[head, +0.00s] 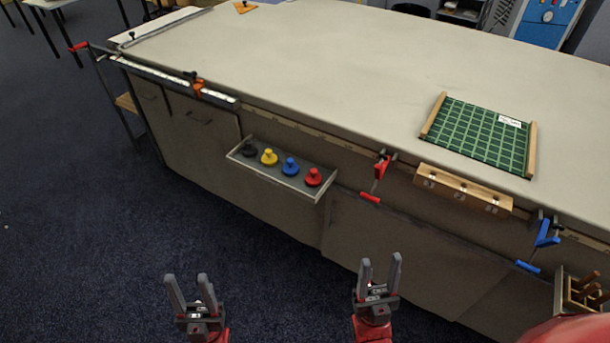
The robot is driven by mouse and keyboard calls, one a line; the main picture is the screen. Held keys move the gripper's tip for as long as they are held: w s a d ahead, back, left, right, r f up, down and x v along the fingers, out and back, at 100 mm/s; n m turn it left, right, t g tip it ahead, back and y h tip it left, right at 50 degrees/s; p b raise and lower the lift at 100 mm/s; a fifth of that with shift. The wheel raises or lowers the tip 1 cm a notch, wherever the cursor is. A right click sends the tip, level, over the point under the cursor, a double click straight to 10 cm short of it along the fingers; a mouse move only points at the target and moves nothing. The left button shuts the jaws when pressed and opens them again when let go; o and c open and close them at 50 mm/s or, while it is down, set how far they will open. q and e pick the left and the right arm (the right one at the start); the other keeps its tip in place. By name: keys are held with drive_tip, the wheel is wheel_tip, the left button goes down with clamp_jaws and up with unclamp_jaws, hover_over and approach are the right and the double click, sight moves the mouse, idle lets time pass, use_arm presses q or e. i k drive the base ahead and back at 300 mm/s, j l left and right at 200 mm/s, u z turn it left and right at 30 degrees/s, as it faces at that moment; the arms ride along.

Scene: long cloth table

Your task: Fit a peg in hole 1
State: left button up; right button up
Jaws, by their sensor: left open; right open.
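Several knobbed pegs stand in a row on a grey tray (270,179) fixed to the table's front side: a black peg (249,150), a yellow peg (269,157), a blue peg (290,167) and a red peg (313,177). A wooden block (446,186) with small dark-and-white marks is on the table's front edge at the right. Its holes and numbers are too small to read. My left gripper (188,281) is open and empty, over the floor below and left of the tray. My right gripper (380,264) is open and empty, in front of the table side, below the block.
The long cloth table (320,80) is mostly bare on top. A green gridded board (480,135) lies at its right. A red clamp (381,168) and a blue clamp (545,235) flank the block on the edge. A wooden-handled tool rack (580,292) is at lower right.

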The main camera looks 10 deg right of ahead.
sight(490, 202)
drive_tip(key=l+z, duration=0.1)
drive_tip(key=z, duration=0.8)
drive_tip(key=l+z, duration=0.15)
drive_tip(key=z, duration=0.3)
drive_tip(key=i+z, duration=0.1)
drive_tip(key=z, duration=0.8)
drive_tip(key=i+l, duration=0.05)
